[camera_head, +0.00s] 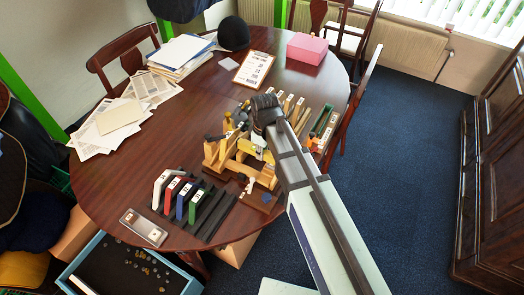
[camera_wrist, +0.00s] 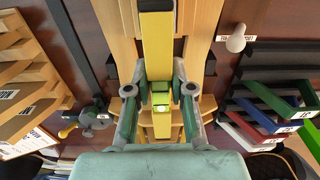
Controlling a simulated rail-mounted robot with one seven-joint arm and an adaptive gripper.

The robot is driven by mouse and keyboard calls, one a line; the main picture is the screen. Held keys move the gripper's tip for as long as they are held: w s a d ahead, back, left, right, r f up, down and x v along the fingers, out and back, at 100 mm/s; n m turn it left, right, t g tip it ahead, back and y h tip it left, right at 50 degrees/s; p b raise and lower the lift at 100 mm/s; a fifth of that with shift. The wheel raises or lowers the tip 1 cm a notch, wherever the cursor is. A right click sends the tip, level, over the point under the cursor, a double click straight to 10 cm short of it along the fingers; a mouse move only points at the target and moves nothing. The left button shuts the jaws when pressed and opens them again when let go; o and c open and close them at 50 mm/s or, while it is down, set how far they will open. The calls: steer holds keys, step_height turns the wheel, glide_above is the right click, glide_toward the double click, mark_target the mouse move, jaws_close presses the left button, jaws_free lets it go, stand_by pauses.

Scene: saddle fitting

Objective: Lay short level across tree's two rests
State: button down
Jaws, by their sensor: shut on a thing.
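My gripper (camera_wrist: 160,90) is shut on the yellow level (camera_wrist: 157,45), with a finger on each side of it. The level has a green vial (camera_wrist: 161,98) and runs away from the gripper to the top edge of the wrist view. Below it is the pale wooden tree (camera_wrist: 203,25). In the head view the tree (camera_head: 211,153) stands on the table, partly hidden by my arm, and a bit of yellow shows at my gripper. I cannot tell whether the level touches the tree's rests.
A black rack (camera_head: 214,214) with several coloured pieces stands at the front of the table (camera_head: 135,180). A small tray (camera_head: 143,227) lies beside it. A wooden rack (camera_wrist: 30,75) stands on the tree's other side. Papers, a clipboard (camera_head: 254,68) and a pink box (camera_head: 307,48) lie farther back.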

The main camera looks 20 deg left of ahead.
steer(key=c, duration=0.5)
jaws_free()
steer(key=shift+c, duration=0.2)
steer(key=shift+r, duration=0.15)
steer(key=shift+r+p, duration=1.65)
steer(key=shift+r, duration=0.75)
steer(key=shift+r+p, duration=1.1)
steer(key=shift+r, duration=0.4)
steer(key=shift+s+f, duration=0.1)
